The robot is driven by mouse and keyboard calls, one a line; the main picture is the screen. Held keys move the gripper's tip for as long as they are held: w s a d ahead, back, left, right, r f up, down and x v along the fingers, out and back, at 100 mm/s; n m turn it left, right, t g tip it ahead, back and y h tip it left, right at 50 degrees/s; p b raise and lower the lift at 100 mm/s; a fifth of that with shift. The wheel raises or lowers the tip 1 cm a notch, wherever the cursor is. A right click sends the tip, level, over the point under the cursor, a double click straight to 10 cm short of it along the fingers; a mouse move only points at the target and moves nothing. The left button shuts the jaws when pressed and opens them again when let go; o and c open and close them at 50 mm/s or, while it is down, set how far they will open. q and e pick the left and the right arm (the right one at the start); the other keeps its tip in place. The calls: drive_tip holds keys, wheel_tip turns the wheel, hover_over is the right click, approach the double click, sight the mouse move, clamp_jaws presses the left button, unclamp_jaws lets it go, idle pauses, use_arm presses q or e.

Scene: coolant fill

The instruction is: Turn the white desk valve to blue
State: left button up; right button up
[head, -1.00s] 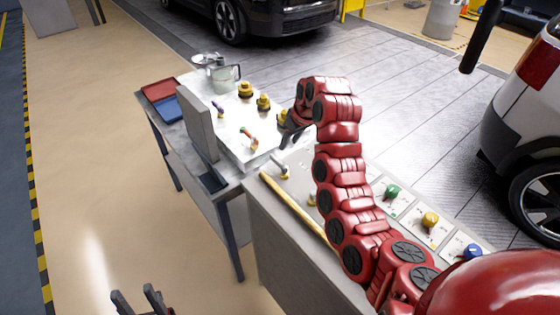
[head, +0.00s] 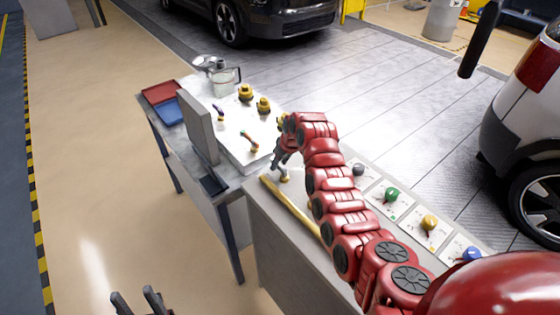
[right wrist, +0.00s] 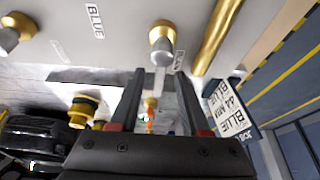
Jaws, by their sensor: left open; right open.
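The white desk valve (head: 285,175) stands on the grey desk top by the brass pipe. In the right wrist view the valve (right wrist: 161,42) has a brass body and a pale lever pointing down the picture between my fingers. A BLUE label (right wrist: 95,21) is on the desk to its left; another label to its right is hard to read. My right gripper (head: 279,160) is open just above the valve; in its wrist view (right wrist: 158,75) the fingers are spread on either side of the lever, holding nothing. My left gripper (head: 138,300) is open and empty, low over the floor.
The brass pipe (head: 292,210) runs beside the valve. Green (head: 391,194), yellow (head: 429,221) and blue (head: 471,254) knobs sit on plates to the right. An upright board (head: 198,125), a glass jug (head: 226,80), yellow caps (head: 263,104) and trays (head: 160,92) are on the far table.

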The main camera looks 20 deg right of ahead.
clamp_jaws()
idle(1.5)
